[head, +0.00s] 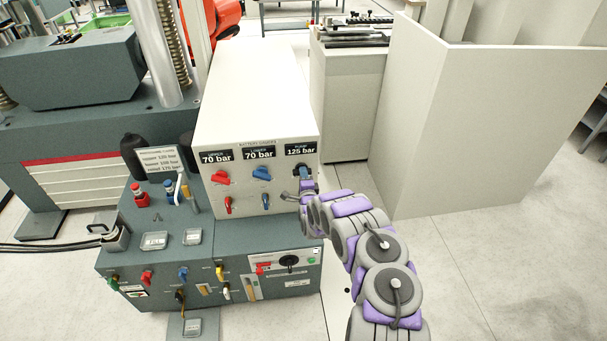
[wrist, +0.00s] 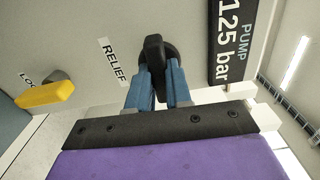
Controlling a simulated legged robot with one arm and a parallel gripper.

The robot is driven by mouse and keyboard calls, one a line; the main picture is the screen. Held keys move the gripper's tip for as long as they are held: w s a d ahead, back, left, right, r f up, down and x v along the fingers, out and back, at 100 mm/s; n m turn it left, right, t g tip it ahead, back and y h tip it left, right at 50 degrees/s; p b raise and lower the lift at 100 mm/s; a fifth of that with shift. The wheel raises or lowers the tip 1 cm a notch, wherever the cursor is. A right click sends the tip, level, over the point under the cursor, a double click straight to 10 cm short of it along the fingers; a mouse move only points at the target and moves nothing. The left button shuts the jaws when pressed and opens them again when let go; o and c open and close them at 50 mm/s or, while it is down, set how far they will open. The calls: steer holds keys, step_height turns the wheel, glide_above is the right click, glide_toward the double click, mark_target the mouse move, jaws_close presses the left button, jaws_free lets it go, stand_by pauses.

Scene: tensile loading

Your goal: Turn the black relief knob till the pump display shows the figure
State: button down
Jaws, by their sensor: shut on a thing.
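The black relief knob (wrist: 154,54) sits on the panel in the wrist view, beside a "RELIEF" label (wrist: 112,63). My gripper (wrist: 158,80) has its two blue fingers closed on the knob, one on each side. In the head view my gripper (head: 304,178) is at the right end of the cabinet front, just below the pump display (head: 300,149). The pump display reads "PUMP 125 bar" and also shows in the wrist view (wrist: 232,40). The knob is mostly hidden behind my gripper in the head view. A pressure card (head: 160,162) reads upper 125 bar, lower and relief figures too small to be sure of.
Two displays reading 70 bar (head: 216,156) stand left of the pump display, above red (head: 220,177) and blue (head: 262,173) knobs. A yellow lock handle (wrist: 45,94) is left of my gripper in the wrist view. A grey-white partition (head: 430,130) stands to the right.

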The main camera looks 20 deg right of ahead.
steer(key=shift+s+a+f+n+p, duration=0.15)
steer(key=shift+n+p, duration=0.35)
steer(key=shift+n, duration=3.65)
steer(key=shift+w+a+f+n+p, duration=0.15)
steer(key=shift+n+p, duration=0.3)
steer(key=shift+n, duration=3.7)
steer(key=shift+s+d, duration=0.15)
steer(key=c, duration=1.5)
jaws_free()
steer(key=shift+o, duration=0.8)
steer(key=shift+f, duration=0.1)
steer(key=o, duration=0.3)
steer(key=shift+w, duration=0.2)
steer(key=shift+d+r, duration=0.1)
steer(key=shift+r, duration=0.15)
steer(key=shift+s, duration=0.15)
